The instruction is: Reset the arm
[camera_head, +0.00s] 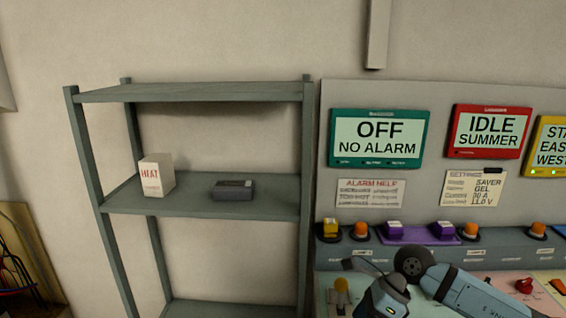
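No other arm shows, so my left gripper is out of view.
A grey-green shelf rack (110,204) stands left, holding a white HEAT box (157,176) and a dark grey device (233,190). The control desk (340,258) carries several coloured buttons. Above it hang a green OFF screen (376,137) and a red IDLE screen (487,131).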

